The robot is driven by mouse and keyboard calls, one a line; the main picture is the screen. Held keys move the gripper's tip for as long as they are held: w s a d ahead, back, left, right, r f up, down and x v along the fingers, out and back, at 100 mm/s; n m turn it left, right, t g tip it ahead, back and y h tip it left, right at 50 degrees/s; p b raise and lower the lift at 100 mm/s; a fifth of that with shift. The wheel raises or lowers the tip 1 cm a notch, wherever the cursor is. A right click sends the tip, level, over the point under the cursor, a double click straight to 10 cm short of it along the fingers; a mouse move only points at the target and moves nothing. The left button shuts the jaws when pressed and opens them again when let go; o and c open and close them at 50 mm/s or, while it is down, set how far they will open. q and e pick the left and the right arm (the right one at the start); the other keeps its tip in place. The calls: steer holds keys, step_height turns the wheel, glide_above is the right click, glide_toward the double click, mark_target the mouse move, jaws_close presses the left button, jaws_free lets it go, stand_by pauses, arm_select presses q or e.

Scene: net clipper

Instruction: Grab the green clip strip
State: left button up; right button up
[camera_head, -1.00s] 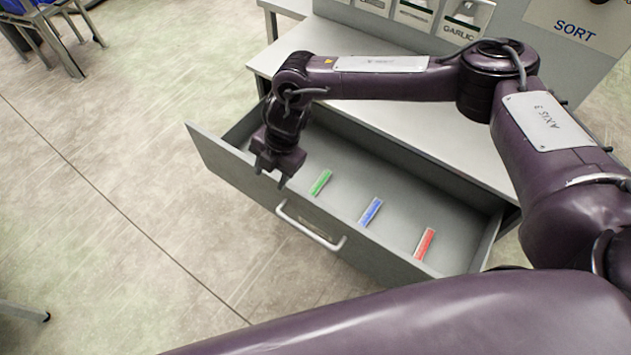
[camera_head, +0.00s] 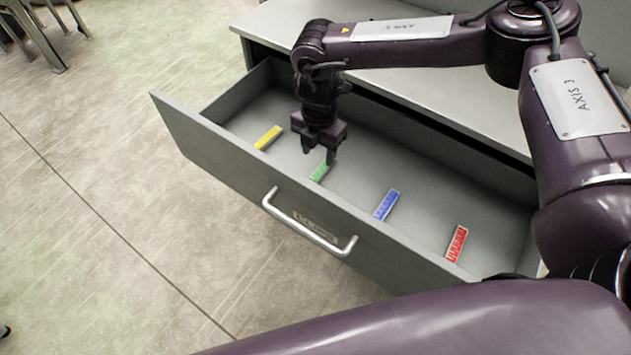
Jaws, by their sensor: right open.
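The green clip strip (camera_head: 319,173) lies on the floor of the open grey drawer (camera_head: 350,190), close to the drawer's front wall. Its upper part is partly hidden by my right gripper. My right gripper (camera_head: 319,157) points down into the drawer, just above and beside the green strip. It is open with nothing between its fingers. I cannot tell whether a finger touches the strip. My left gripper is not in view.
A yellow strip (camera_head: 268,138) lies left of the green one. A blue strip (camera_head: 387,205) and a red strip (camera_head: 457,243) lie to its right. The drawer's front wall (camera_head: 215,152) with its metal handle (camera_head: 308,226) faces the open floor. A grey counter (camera_head: 420,95) stands behind.

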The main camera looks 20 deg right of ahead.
mark_target(317, 174)
steer(key=f, duration=0.7)
steer(key=shift+s+a+f, duration=0.1)
steer(key=shift+s+a, duration=0.05)
steer(key=shift+s, duration=0.1)
steer(key=shift+c, duration=0.2)
jaws_close()
